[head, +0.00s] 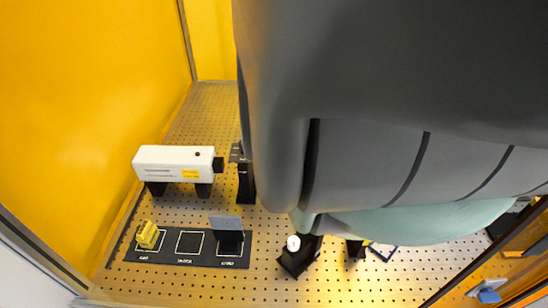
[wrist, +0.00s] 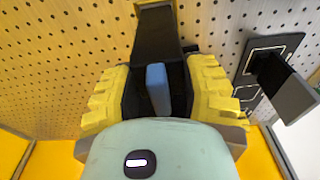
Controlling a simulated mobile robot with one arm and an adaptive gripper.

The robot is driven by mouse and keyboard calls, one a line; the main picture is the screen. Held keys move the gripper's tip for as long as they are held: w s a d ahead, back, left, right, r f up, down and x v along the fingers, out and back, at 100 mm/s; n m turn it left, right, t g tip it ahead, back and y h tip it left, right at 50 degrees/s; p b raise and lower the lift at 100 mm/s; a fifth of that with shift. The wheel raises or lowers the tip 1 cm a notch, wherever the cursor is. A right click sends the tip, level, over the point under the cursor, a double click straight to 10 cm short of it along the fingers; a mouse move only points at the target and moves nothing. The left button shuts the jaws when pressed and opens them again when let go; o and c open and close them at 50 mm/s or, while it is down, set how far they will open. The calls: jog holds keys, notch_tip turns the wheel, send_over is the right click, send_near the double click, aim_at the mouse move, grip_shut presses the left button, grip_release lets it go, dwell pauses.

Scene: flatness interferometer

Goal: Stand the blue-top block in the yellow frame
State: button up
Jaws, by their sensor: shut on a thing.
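My gripper (wrist: 157,85) shows in the wrist view with a ribbed yellow pad on each side. It is shut on the blue-top block (wrist: 157,90), whose narrow blue face shows between the pads. How much of the dark material around it belongs to the block I cannot tell. A dark-outlined piece with a bit of yellow (head: 381,251) lies at the arm's lower edge, partly hidden. I cannot tell whether it is the yellow frame.
A black panel (head: 205,260) with marked squares holds a yellow block (head: 148,234) and a standing grey plate (head: 227,223). A white box-shaped device (head: 175,163) stands behind. A black mount with a white knob (head: 293,243) stands right of the panel. Bare perforated board (head: 330,290) lies in front.

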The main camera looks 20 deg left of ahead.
jog(key=shift+f+b, duration=0.4)
jog(key=shift+b, duration=0.05)
dwell(0.4)
jog(key=o, duration=1.3)
jog(key=shift+r, duration=0.1)
jog(key=shift+r+p, duration=2.3)
jog(key=shift+r, duration=1.15)
